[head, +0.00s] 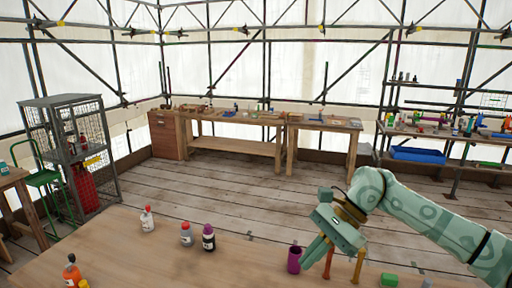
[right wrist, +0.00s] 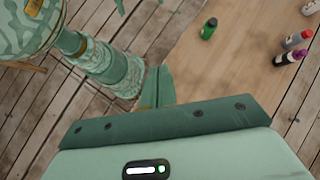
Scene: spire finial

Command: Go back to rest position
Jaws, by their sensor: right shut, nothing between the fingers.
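My right gripper (head: 308,258) hangs above the near right part of the wooden table (head: 150,255), its pale green fingers pointing down and to the left. In the right wrist view the two fingers (right wrist: 157,84) lie together, shut with nothing between them. My left gripper is in neither view.
A metal cage (head: 75,150) stands left; the plank floor beyond is clear.

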